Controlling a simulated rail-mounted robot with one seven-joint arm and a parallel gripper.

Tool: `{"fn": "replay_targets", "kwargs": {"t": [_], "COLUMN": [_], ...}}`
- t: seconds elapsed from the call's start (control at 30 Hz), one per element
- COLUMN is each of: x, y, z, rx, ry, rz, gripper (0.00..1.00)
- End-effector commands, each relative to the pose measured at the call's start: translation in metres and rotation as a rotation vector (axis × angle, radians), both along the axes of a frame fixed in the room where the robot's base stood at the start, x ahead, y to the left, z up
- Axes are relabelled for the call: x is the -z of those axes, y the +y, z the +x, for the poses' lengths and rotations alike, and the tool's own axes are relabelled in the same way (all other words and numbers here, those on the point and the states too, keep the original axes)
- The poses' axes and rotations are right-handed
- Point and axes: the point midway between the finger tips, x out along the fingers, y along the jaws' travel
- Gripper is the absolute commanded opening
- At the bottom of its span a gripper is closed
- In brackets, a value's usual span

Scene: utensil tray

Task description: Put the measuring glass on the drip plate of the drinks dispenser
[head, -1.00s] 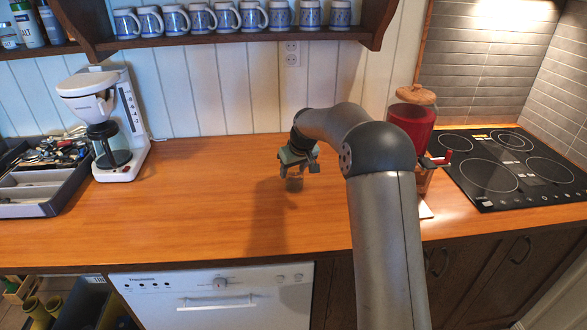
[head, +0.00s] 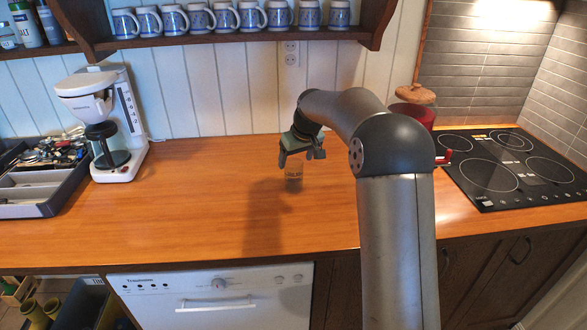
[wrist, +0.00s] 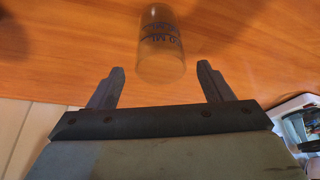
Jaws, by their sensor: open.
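The measuring glass (head: 293,181) is a small clear tumbler standing on the wooden counter. In the wrist view the glass (wrist: 160,42) shows dark markings and lies just beyond and between my fingertips. My gripper (head: 300,159) is open, above the glass in the head view; in the wrist view both fingers (wrist: 160,68) are spread with nothing held. The red drinks dispenser (head: 420,113) with a wooden lid stands right of my arm, largely hidden by it. Its drip plate is hidden behind my arm.
A white coffee maker (head: 125,118) and a grey utensil tray (head: 38,207) stand at the left. A black hob (head: 510,168) lies at the right. A shelf (head: 240,36) of blue mugs hangs above. The counter between coffee maker and glass is clear.

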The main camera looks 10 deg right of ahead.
Motion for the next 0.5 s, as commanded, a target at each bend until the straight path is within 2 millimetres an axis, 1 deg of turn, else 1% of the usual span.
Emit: {"fn": "replay_targets", "kwargs": {"t": [0.03,0.1,0.23,0.4,0.5], "x": [-0.011,-0.024,-0.043,-0.055,-0.057], "y": [-0.002,-0.003,-0.005,-0.007,-0.007], "z": [-0.004,-0.009,-0.017,-0.022,-0.023], "rx": [0.001,0.000,0.000,0.001,0.000], "ry": [-0.004,-0.003,-0.002,0.000,0.001], "rz": [-0.001,0.000,0.001,0.001,0.001], "gripper": [0.73,0.73,0.73,0.73,0.73]}}
